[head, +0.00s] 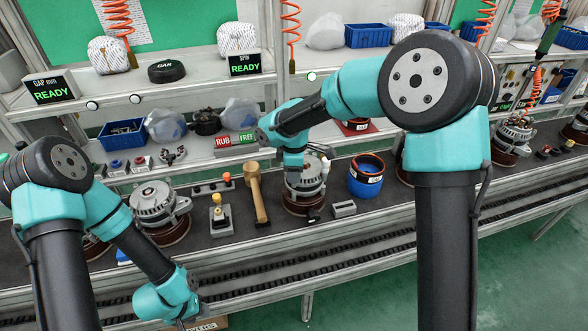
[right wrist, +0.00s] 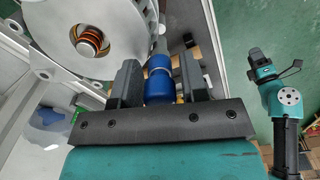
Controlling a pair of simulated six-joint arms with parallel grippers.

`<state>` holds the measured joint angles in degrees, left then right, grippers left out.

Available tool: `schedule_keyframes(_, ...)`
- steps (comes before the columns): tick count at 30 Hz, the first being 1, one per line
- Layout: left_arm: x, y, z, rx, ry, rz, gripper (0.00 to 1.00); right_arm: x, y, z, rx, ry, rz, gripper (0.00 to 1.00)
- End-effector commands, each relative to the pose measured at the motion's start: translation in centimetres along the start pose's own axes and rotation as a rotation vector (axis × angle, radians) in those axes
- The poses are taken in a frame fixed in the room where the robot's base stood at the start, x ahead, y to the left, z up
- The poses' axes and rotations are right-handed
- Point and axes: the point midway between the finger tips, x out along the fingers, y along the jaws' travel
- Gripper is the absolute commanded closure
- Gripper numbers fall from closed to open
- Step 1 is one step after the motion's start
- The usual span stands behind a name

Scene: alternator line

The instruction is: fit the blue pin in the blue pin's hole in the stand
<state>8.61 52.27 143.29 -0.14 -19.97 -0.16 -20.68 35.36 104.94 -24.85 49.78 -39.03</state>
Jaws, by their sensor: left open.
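The blue pin (right wrist: 159,86) shows in the right wrist view between the two dark fingers of my right gripper (right wrist: 160,70), which is shut on it. A grey shaft runs beyond its blue body. In the head view my right wrist is over an alternator (head: 309,187) on a brown round base; the fingers and pin are not clear there. My left gripper (head: 181,323) is low at the front edge in the head view, mostly cut off. I cannot tell for sure which fixture is the stand; a small grey block with a yellow-topped pin (head: 219,216) stands left of the mallet.
A wooden mallet (head: 257,196) lies left of the alternator. A blue pot (head: 366,178) and a small grey block (head: 344,209) are to its right. Another alternator (head: 158,206) is further left. The bench front has a metal rail (head: 250,262).

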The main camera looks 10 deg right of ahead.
Motion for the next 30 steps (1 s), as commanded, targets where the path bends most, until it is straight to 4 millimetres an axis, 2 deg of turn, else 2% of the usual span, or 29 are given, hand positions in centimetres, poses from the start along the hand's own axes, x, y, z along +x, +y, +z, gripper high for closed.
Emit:
schedule_keyframes(1,0.0,0.0,0.0,0.0,0.0,0.0,0.57,0.0,0.0,0.0,0.0,0.0,0.0,0.65)
schedule_keyframes(11,0.0,0.0,0.0,0.0,0.0,0.0,0.57,0.0,0.0,0.0,0.0,0.0,0.0,0.96)
schedule_keyframes(22,0.0,0.0,0.0,0.0,0.0,0.0,0.57,-0.5,0.0,0.0,0.001,0.001,0.001,0.96)
schedule_keyframes(30,0.0,0.0,0.0,0.0,0.0,0.0,0.57,-2.8,0.0,0.0,-0.001,0.0,0.002,0.96)
